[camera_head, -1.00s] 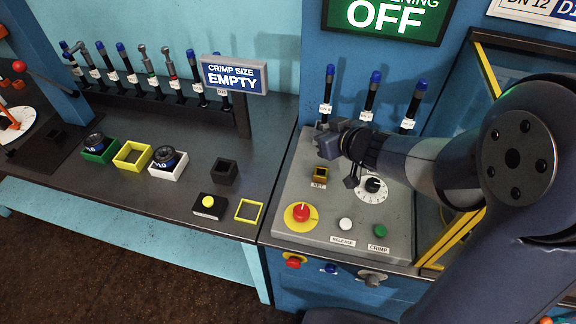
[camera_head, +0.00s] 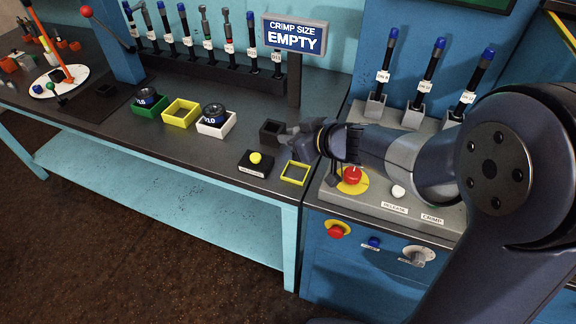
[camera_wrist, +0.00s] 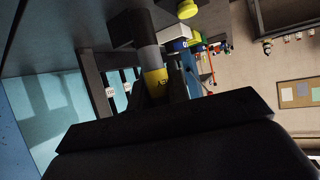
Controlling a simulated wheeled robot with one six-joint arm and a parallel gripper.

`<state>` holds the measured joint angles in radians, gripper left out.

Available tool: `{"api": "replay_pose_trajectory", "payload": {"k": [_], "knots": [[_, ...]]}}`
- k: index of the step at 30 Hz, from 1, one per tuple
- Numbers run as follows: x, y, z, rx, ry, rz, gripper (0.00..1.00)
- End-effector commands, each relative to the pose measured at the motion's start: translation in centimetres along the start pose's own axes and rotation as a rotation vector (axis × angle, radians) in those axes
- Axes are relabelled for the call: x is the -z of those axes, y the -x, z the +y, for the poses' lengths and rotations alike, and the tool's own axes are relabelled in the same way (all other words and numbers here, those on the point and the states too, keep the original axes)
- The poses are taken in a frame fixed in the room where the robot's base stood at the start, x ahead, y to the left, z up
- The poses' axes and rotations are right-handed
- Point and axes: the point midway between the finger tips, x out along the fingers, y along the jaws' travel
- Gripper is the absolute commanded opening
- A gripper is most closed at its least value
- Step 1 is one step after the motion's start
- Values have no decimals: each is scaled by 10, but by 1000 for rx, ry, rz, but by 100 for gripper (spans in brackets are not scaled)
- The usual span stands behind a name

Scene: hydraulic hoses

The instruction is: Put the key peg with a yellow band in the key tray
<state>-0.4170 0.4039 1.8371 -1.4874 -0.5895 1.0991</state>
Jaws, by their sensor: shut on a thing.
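My gripper (camera_head: 300,140) is shut on the key peg, whose yellow band (camera_wrist: 155,80) and grey section (camera_wrist: 149,58) show in the wrist view, standing out beyond the dark jaws. In the head view the peg is hard to make out against the jaws. The gripper is above the right end of the bench. No label shows on either, so I cannot tell which is the key tray. The yellow-rimmed one looks empty.
A yellow button on a black base (camera_head: 255,160) sits left of the yellow-rimmed tray. Green (camera_head: 150,111), yellow (camera_head: 181,120) and white (camera_head: 214,131) bins stand farther left. The crimp sign (camera_head: 294,37) stands behind. The grey crimp panel (camera_head: 368,207) is right of the bench.

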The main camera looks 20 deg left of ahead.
Motion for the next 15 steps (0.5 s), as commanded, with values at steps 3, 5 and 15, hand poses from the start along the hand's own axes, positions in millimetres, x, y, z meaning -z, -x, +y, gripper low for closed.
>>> {"api": "replay_pose_trajectory", "payload": {"k": [3, 5, 15], "knots": [[-12, -6, 0, 0, -1, 0, 0], [-19, -10, 0, 0, 0, -1, 0], [-52, -28, 0, 0, 1, 1, 0]]}}
